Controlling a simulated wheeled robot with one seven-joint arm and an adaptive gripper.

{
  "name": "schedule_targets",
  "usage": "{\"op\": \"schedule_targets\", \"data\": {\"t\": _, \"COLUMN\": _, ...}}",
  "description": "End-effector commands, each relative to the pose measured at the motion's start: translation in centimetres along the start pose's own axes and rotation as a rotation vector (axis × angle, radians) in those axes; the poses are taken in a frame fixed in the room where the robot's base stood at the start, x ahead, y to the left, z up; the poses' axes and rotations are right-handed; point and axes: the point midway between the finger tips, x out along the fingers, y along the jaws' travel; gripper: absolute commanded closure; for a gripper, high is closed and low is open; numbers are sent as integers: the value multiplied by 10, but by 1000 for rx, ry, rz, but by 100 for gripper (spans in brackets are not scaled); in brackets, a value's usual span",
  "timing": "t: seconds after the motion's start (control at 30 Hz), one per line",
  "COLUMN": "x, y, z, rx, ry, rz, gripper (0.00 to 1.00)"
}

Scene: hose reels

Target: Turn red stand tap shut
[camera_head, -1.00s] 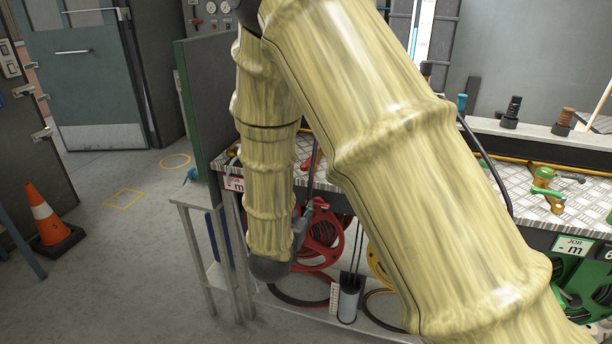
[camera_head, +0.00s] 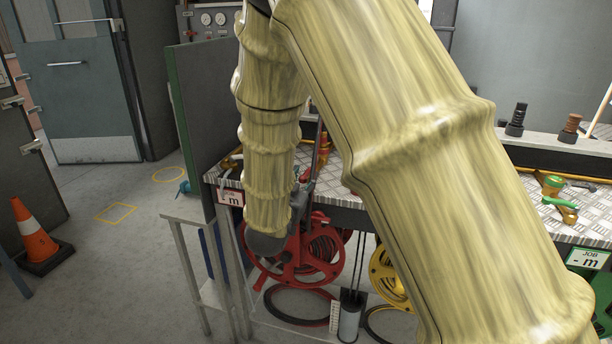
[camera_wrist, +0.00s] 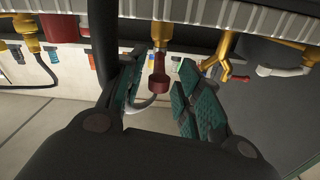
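In the wrist view a brass tap with a dark red lever (camera_wrist: 158,80) hangs into the picture from the top middle. My gripper (camera_wrist: 162,78) is open, its two teal-padded fingers apart on either side of the red lever. I cannot tell whether either pad touches it. In the head view my gripper (camera_head: 304,190) is small and dark, beside the lower end of my arm, at the bench's front edge. A red and brass tap (camera_head: 323,150) stands just above it on the bench, partly hidden by my arm.
More brass fittings stand on both sides in the wrist view, including a forked brass one (camera_wrist: 226,68) close at right. A red hose reel (camera_head: 325,262) and a yellow reel (camera_head: 385,275) sit under the bench. A green-topped tap (camera_head: 553,186) stands at right. Floor at left is open around an orange cone (camera_head: 33,238).

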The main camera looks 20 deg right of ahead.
Motion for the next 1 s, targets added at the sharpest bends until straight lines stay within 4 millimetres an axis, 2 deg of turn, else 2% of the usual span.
{"op": "schedule_targets", "data": {"t": 0.2, "x": 11, "y": 6, "z": -1, "rx": 0, "ry": 1, "rz": 1, "gripper": 65}}
{"op": "schedule_targets", "data": {"t": 0.57, "x": 16, "y": 12, "z": -2, "rx": 0, "ry": 2, "rz": 8, "gripper": 65}}
{"op": "schedule_targets", "data": {"t": 0.77, "x": 15, "y": 12, "z": -2, "rx": 0, "ry": 2, "rz": 7, "gripper": 100}}
{"op": "schedule_targets", "data": {"t": 1.0, "x": 15, "y": 11, "z": -2, "rx": -1, "ry": 1, "rz": 8, "gripper": 100}}
